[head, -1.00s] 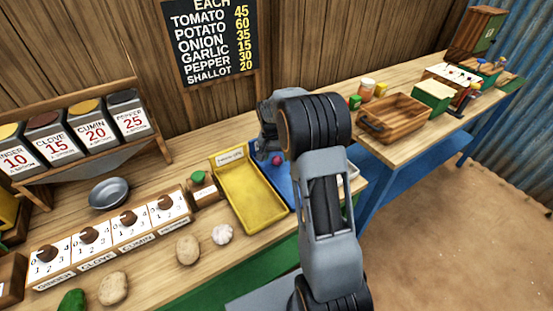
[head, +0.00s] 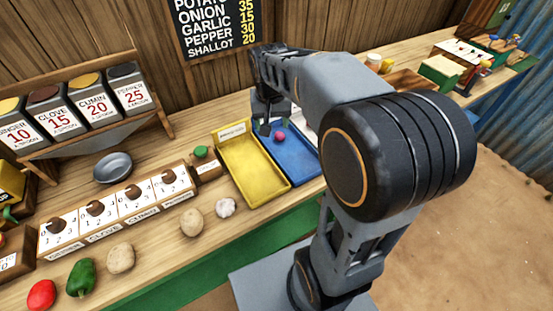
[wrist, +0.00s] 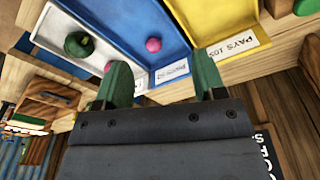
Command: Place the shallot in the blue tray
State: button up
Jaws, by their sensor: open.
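The small pink-magenta ball, which I take for the shallot (head: 280,135), lies in the blue tray (head: 294,164), toward its back end. The shallot (wrist: 153,44) also shows in the blue tray (wrist: 125,18) in the wrist view, apart from my fingers. My gripper (head: 272,122) is just behind and above it in the head view. In the wrist view my gripper (wrist: 164,80) has its two green fingers wide apart with nothing between them. My forearm hides the right side of the blue tray in the head view.
A yellow tray (head: 252,172) stands left of the blue one. A white tray (wrist: 98,52) with a green vegetable and a pink item shows in the wrist view. A garlic bulb (head: 226,207) and potatoes lie in front. Price cards (head: 136,200) and a bowl (head: 113,167) are left.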

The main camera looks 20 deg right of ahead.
jog(key=s+a+f+n+t, duration=0.1)
jog(key=s+a+n, duration=0.1)
jog(key=s, duration=0.4)
jog(key=s+a+f+n+t, duration=0.1)
jog(key=s+a+n, duration=0.1)
jog(key=s, duration=0.5)
jog(key=shift+a+f+y, duration=0.15)
jog(key=shift+f+y, duration=0.15)
jog(key=shift+f, duration=0.05)
